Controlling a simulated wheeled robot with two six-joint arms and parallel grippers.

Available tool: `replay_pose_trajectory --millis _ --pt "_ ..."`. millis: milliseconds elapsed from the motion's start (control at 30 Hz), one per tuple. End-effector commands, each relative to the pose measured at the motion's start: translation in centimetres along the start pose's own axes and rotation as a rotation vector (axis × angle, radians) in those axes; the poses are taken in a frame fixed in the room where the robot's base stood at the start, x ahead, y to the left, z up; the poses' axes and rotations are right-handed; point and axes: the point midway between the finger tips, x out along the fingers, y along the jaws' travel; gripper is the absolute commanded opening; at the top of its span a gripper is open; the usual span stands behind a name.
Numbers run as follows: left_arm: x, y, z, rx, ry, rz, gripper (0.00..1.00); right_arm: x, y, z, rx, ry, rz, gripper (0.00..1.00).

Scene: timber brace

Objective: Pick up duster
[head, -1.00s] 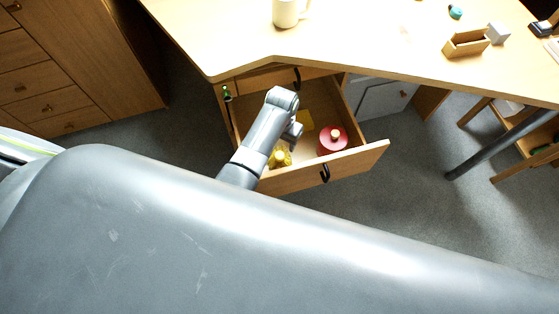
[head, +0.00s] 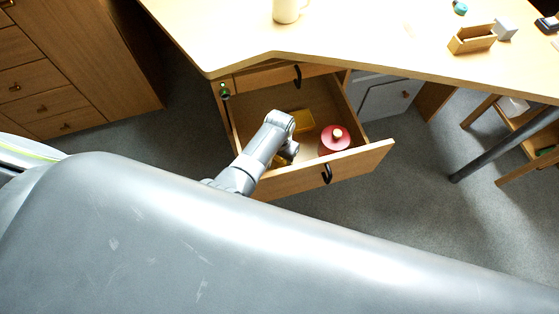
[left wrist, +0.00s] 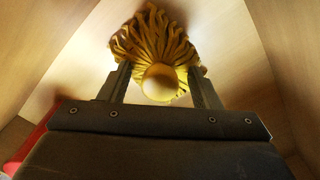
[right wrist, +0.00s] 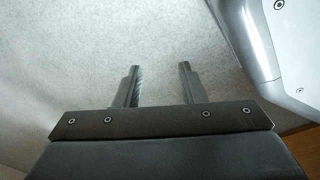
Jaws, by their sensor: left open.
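The duster (left wrist: 150,42) has yellow strands and a round pale knob, and it lies in the open drawer (head: 355,160). In the head view it is almost wholly hidden under my left arm. My left gripper (head: 287,153) is down inside the drawer. In the left wrist view my left gripper (left wrist: 159,75) is open, with one finger on each side of the knob; I cannot tell whether either touches it. My right gripper (right wrist: 160,72) is open and empty above the grey floor.
A flat yellow piece (head: 304,120) lies farther back. The desk top (head: 370,45) overhangs behind the drawer, with a mug (head: 287,10) on it.

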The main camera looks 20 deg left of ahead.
Motion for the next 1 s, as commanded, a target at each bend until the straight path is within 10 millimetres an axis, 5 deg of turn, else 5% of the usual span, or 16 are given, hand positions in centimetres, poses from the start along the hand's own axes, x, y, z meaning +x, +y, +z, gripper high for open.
replay_pose_trajectory --millis 67,433,733,1000 --pt "-0.1 0.0 0.0 0.0 0.0 0.0 0.57 0.0 0.0 0.0 0.0 -0.001 0.0 0.36" --pt "-0.1 0.0 0.0 0.0 0.0 0.0 0.09 0.0 -0.3 0.2 0.002 -0.003 -0.003 0.36" --pt "-0.7 0.0 -0.1 0.0 0.001 0.0 0.08 -0.3 -0.3 0.0 0.002 0.001 -0.004 0.36" --pt "-5.5 0.0 -0.1 -0.001 0.003 0.0 0.08 -1.4 0.0 0.7 -0.002 0.004 -0.004 0.36"
